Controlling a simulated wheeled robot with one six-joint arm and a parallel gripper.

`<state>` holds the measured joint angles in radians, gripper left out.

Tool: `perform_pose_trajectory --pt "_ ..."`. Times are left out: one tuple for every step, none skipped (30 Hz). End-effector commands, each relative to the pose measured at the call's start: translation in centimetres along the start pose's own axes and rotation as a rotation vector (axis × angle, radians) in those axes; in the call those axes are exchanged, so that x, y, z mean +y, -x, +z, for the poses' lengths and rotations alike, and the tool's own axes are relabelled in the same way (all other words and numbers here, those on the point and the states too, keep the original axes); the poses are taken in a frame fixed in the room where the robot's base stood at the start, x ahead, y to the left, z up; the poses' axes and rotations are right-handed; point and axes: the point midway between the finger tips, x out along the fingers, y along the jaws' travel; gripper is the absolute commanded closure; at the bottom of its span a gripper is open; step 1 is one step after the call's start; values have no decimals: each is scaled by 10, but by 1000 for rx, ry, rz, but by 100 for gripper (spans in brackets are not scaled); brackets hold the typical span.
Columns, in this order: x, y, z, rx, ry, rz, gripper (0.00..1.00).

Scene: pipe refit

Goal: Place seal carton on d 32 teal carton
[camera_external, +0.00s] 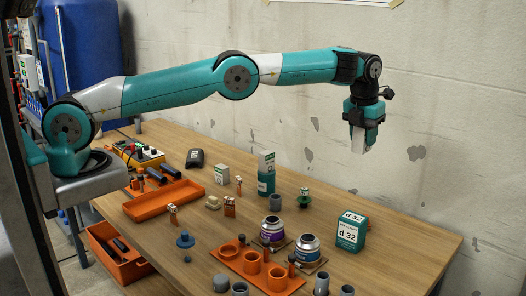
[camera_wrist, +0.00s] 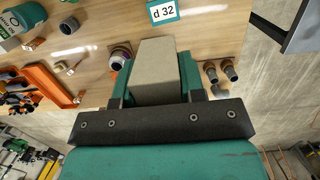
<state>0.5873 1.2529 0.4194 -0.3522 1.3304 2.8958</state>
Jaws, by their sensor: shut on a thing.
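My gripper (camera_external: 366,142) is at the right, high above the table, pointing down. It is shut on the seal carton (camera_external: 358,141), a pale box partly hidden by the fingers. In the wrist view the carton (camera_wrist: 155,72) shows a plain grey-beige face between the teal fingers of my gripper (camera_wrist: 155,78). The d 32 teal carton (camera_external: 352,233) stands upright on the right part of the table, below my gripper and apart from it. Its d 32 label on the teal carton (camera_wrist: 163,12) shows at the top edge of the wrist view. Its top looks bare.
Purple and blue-labelled jars (camera_external: 272,232), an orange holder (camera_external: 258,270) and grey pipe pieces (camera_external: 321,284) stand left of and in front of the teal carton. The table's right end is clear.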

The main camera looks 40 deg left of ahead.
Motion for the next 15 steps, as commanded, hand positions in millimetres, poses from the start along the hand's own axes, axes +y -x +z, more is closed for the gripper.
perform_pose_trajectory --pt "-1 -13 -2 1 -8 0 87" --pt "-1 -19 -3 1 -10 0 87" --pt "-1 -28 -5 1 -11 0 87" --pt "-1 -36 -6 1 -10 0 87" --pt "-1 -42 -7 1 -10 0 87" --pt "-1 -51 -8 1 -9 0 87" --pt "-1 -57 -9 0 -9 0 87" --pt "-1 -64 -10 0 -9 0 87" --pt "0 -72 -11 0 -8 0 87" --pt "0 -79 -12 1 -8 1 87" --pt "0 -86 -13 0 -8 0 87" --pt "0 -96 -15 0 -7 0 87" --pt "0 -101 -16 2 -8 2 87" --pt "0 -108 -16 1 -7 2 87" --pt "0 -118 -18 2 -8 1 87"
